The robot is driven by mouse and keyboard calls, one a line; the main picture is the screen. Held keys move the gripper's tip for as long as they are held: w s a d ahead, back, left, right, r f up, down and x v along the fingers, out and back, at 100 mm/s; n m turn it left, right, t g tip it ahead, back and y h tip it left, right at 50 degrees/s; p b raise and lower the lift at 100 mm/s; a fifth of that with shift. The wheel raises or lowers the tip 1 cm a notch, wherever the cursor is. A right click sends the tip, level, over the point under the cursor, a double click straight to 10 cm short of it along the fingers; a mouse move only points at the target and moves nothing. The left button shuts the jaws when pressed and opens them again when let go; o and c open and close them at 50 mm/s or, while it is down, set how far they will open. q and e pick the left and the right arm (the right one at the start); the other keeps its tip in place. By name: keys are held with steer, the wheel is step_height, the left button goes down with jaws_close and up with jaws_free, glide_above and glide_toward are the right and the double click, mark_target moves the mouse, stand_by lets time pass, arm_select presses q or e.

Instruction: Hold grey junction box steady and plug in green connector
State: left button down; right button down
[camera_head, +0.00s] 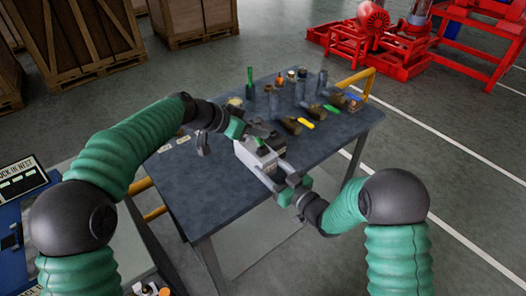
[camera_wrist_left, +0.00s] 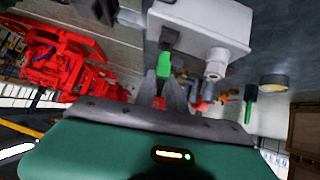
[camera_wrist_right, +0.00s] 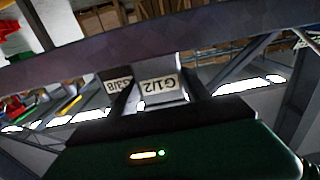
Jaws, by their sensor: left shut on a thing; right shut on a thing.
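The grey junction box (camera_head: 248,157) sits at the table's near right edge and shows large in the left wrist view (camera_wrist_left: 205,22). My left gripper (camera_head: 258,137) is above it, shut on the green connector (camera_head: 261,143). In the left wrist view the green connector (camera_wrist_left: 163,66) stands between the fingertips, its dark end close to the box; I cannot tell whether it is seated. My right gripper (camera_head: 275,178) is shut at the box's near side. In the right wrist view a pale face with a G1/2 label (camera_wrist_right: 158,88) shows between its fingers.
The dark table (camera_head: 215,190) holds several pipe fittings and valves, one with a yellow handle (camera_head: 291,124), behind and right of the box. A green-handled tool (camera_head: 250,80) stands at the back. The table's left part is mostly clear. A yellow rail (camera_head: 362,80) is at the right.

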mark_target(263, 140)
arm_select(q)
steer(key=shift+a+r, duration=0.1)
steer(key=shift+r, duration=0.35)
steer(key=shift+s+d+f+y, duration=0.1)
steer(key=shift+d+f+y, duration=0.1)
steer(key=shift+d+y, duration=0.3)
steer(key=shift+d+f+y, duration=0.3)
steer(key=shift+d+y, duration=0.1)
steer(key=shift+y, duration=0.1)
steer(key=shift+f, duration=1.4)
stand_by(0.6)
steer(key=c, duration=1.3)
jaws_free()
steer(key=shift+a+r, duration=0.1)
